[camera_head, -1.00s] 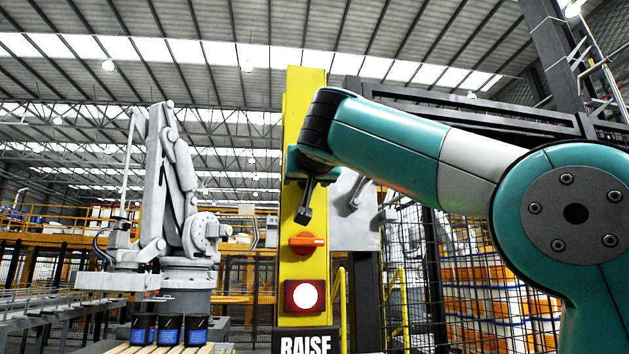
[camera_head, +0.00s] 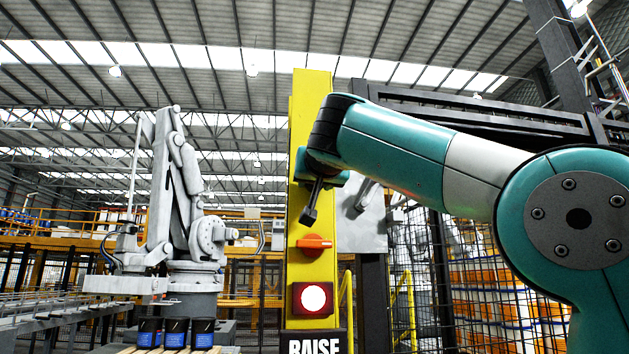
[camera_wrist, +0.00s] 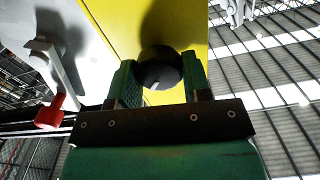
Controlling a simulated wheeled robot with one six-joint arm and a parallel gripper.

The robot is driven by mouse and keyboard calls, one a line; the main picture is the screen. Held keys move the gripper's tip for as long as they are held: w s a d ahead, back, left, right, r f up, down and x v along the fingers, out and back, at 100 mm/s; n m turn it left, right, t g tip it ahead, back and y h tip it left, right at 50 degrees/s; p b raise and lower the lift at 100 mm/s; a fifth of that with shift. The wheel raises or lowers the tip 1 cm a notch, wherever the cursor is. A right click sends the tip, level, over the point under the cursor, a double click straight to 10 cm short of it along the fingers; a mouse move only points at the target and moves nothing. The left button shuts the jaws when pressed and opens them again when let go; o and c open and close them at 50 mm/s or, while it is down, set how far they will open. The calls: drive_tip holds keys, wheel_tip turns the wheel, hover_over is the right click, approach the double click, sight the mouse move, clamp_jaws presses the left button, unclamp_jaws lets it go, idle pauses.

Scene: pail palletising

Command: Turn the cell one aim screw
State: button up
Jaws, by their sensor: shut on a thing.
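In the wrist view a black round knob with a small pale mark, which looks like the aim screw (camera_wrist: 160,68), stands on the yellow post. My gripper (camera_wrist: 160,78) is shut on it, one green finger on each side. In the head view my gripper (camera_head: 322,178) is up against the yellow post (camera_head: 312,110), above the orange rotary switch. The fingers and the screw are hidden there by my wrist. The screw's exact angle is hard to read.
The post also carries an orange rotary switch (camera_head: 314,243) and a lit red-framed button (camera_head: 312,298) above a RAISE label (camera_head: 314,345). A grey plate with a lever (camera_head: 365,195) is beside it. A grey palletising robot (camera_head: 180,220) stands left, behind dark pails (camera_head: 175,333). Mesh fencing is right.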

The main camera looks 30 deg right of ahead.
drive_tip(key=shift+d+f+m+b, duration=0.1)
drive_tip(key=shift+m+b, duration=0.8)
drive_tip(key=shift+m, duration=2)
drive_tip(key=o, duration=0.9)
